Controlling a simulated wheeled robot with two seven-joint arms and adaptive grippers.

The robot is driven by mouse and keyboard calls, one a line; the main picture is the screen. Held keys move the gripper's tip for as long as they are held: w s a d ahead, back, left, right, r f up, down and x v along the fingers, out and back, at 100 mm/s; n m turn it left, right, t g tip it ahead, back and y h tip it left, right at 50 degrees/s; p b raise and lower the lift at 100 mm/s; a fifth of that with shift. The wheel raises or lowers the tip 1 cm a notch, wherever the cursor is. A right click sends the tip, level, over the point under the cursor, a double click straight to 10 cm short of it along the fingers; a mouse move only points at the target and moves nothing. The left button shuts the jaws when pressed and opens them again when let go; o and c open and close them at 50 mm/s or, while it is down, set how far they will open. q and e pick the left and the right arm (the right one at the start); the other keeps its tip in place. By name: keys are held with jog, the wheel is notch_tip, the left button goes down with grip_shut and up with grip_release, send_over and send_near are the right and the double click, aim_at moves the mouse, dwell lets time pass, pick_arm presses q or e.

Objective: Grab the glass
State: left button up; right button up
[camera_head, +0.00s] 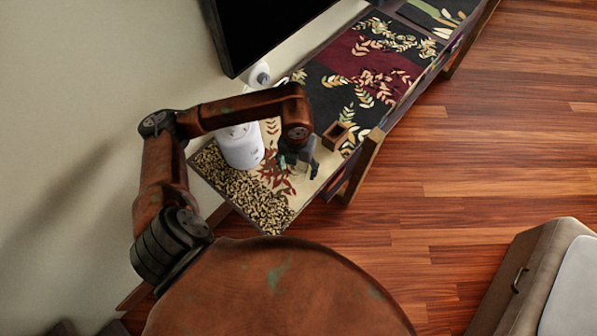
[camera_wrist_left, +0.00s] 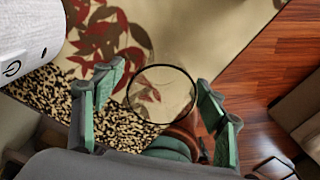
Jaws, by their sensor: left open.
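The glass (camera_wrist_left: 161,68) is clear with a thin dark round rim. In the left wrist view it stands on the patterned table runner (camera_wrist_left: 190,25), between the two green fingers of my left gripper (camera_wrist_left: 161,80). The fingers are apart, one on each side of the rim, and I cannot tell whether either touches it. In the head view my left gripper (camera_head: 298,158) is low over the near end of the table, and I cannot make out the glass there. My right gripper is not in view.
A white rounded appliance (camera_head: 240,148) stands left of my left gripper; it also shows in the left wrist view (camera_wrist_left: 28,38). A small open wooden box (camera_head: 336,136) is just right of the gripper. A dark screen (camera_head: 265,30) stands behind.

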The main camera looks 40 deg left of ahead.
aim_at(297, 173)
pick_arm(q)
notch_tip(297, 173, down, 3)
jog(key=shift+f+b, duration=0.15)
jog(key=shift+b, duration=0.2)
jog(key=c, duration=1.4)
